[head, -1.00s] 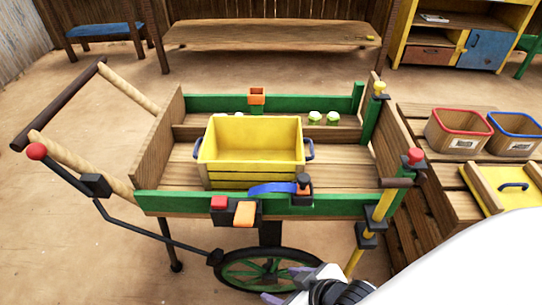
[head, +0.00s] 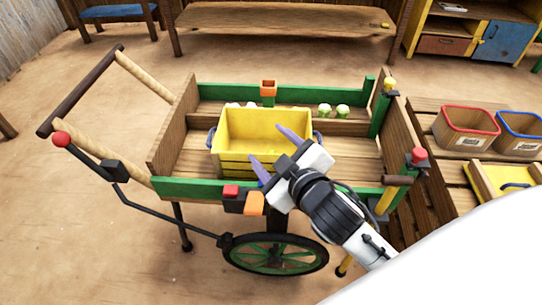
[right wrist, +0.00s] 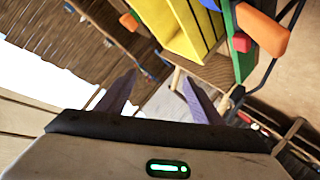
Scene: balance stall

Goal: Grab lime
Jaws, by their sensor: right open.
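Two small green round things (head: 333,111), pale in places, sit side by side at the cart's back, right of the yellow crate; they may be limes, but they are too small to tell. My right gripper (head: 265,143) is open and empty, over the front of the yellow crate (head: 232,160) and the cart's front rail. Its two purple fingers point up and left, with the green things farther back and to the right. In the right wrist view, the open fingers (right wrist: 160,84) have nothing between them. My left gripper is not in view.
The wooden cart has green rails (head: 190,189) and orange and red blocks on its front. Small pale things (head: 241,105) show behind the crate. Red-rimmed (head: 467,130) and blue-rimmed bins (head: 519,136) stand on a slatted table at right. The cart's right floor (head: 350,155) is clear.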

